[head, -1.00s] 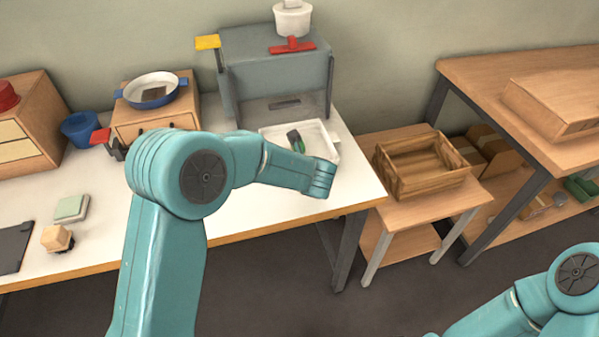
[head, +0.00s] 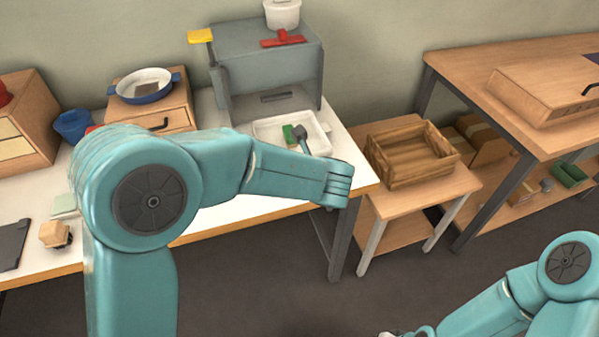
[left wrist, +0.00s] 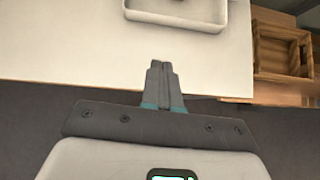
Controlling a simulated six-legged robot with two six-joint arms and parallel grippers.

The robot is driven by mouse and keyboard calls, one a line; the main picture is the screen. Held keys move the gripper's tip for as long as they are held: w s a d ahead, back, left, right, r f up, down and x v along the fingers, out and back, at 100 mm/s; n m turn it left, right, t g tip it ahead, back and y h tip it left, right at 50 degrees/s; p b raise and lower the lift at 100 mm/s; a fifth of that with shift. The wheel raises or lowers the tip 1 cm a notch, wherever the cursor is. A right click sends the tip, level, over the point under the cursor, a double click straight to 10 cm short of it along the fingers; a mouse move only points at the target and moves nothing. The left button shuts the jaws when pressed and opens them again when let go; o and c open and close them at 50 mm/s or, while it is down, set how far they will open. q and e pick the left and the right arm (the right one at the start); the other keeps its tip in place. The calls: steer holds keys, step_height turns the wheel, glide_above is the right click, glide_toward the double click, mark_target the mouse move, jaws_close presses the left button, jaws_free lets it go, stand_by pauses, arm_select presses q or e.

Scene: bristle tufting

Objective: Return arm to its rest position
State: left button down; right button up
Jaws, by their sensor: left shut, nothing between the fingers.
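My left arm crosses the head view in front of the white table (head: 230,220), its wrist end near the table's right front corner. The fingers are not visible in the head view. In the left wrist view my left gripper (left wrist: 160,68) is shut, its fingers together and empty, over the front edge of the white table top (left wrist: 60,50). My right arm shows at the lower right of the head view; its gripper is at most a small pale bit at the bottom edge, too little to read.
A white tray (head: 268,128) holding a green block (head: 290,134) and a dark tool stands on the table beyond my left arm. A grey machine (head: 265,70) stands behind it. A wooden crate (head: 410,155) sits on a low side table to the right. Dark floor lies open in front.

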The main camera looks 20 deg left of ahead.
arm_select(q)
steer(key=s+f+n+g+h+p, duration=0.3)
steer(key=s+f+n+g+h, duration=0.4)
steer(key=s+f+n, duration=1.7)
steer(key=s+d+n+h, duration=0.1)
steer(key=n, duration=0.6)
steer(key=shift+s+n+h+p, duration=0.3)
steer(key=shift+s+n+p, duration=0.05)
steer(key=shift+n+p, duration=0.05)
